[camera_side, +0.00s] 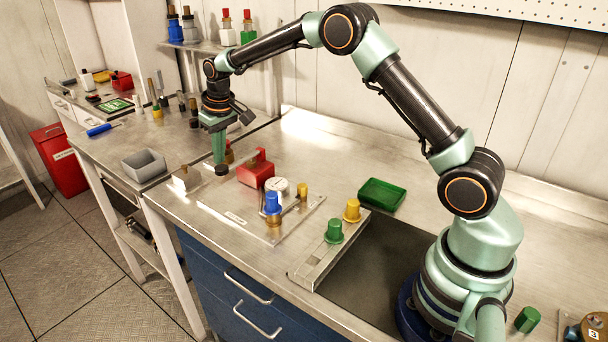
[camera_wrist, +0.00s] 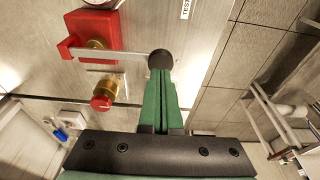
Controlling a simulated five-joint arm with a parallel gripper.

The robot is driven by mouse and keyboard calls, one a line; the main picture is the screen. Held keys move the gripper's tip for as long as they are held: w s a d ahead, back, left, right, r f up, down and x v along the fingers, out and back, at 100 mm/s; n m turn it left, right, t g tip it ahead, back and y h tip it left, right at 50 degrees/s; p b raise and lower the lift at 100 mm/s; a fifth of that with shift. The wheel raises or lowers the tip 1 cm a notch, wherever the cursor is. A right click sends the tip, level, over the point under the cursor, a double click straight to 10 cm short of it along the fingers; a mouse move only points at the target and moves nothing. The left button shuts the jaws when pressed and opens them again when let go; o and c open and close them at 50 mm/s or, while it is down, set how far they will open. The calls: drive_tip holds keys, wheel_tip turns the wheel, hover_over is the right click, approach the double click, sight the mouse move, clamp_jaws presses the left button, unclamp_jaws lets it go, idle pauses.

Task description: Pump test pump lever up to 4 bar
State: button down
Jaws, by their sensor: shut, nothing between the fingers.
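The test pump is a red block (camera_side: 255,172) on the metal bench; part of it shows at the upper left of the wrist view (camera_wrist: 95,22). Its flat metal lever (camera_wrist: 120,55) runs out to a black round knob (camera_wrist: 160,62). The knob also shows in the side view (camera_side: 222,170). My gripper (camera_side: 219,160) is shut, its green fingers (camera_wrist: 160,78) pointing at the knob. The fingertips are at or touching the knob; exact contact is unclear. A round white gauge (camera_side: 278,186) faces up beside the pump, too small to read.
A red-capped brass valve (camera_wrist: 104,92) sits close to the lever. A blue-capped valve (camera_side: 272,203) and a yellow-capped one (camera_side: 302,190) stand by the gauge. A grey bin (camera_side: 144,165) is left, a green tray (camera_side: 382,195) right. The bench front is fairly clear.

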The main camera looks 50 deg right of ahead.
sight(222, 168)
drive_tip(key=shift+f, duration=2.4)
drive_tip(key=shift+r, duration=2.55)
drive_tip(key=shift+r, duration=3)
